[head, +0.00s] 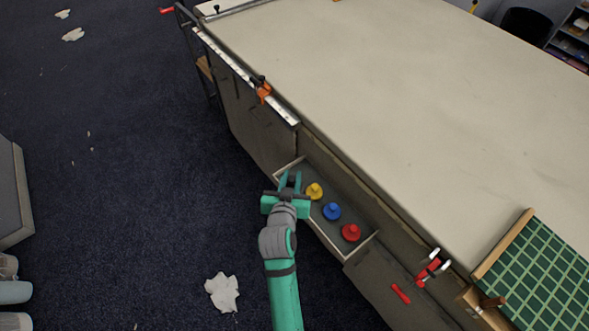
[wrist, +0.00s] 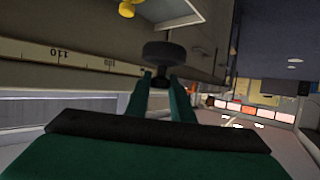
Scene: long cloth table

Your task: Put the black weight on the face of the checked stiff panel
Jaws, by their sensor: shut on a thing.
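My gripper (head: 290,181) is at the left end of an open drawer in the table's side. In the wrist view its green fingers (wrist: 168,88) are closed on the black weight (wrist: 165,50), a dark round disc held by its narrow part at the fingertips. In the head view the weight is small and dark between the fingers, hard to make out. The checked stiff panel (head: 545,275), green with pale grid lines and a wooden edge, is at the lower right by the table's edge, well away from my gripper. Its right part is cut off by the frame.
The drawer (head: 366,243) holds a yellow weight (head: 314,190), a blue weight (head: 332,211) and a red weight (head: 351,232). An orange clamp (head: 263,91) and a ruler (head: 240,70) line the table edge. A red clamp (head: 430,268) is beside the panel. The cloth tabletop (head: 400,110) is mostly clear.

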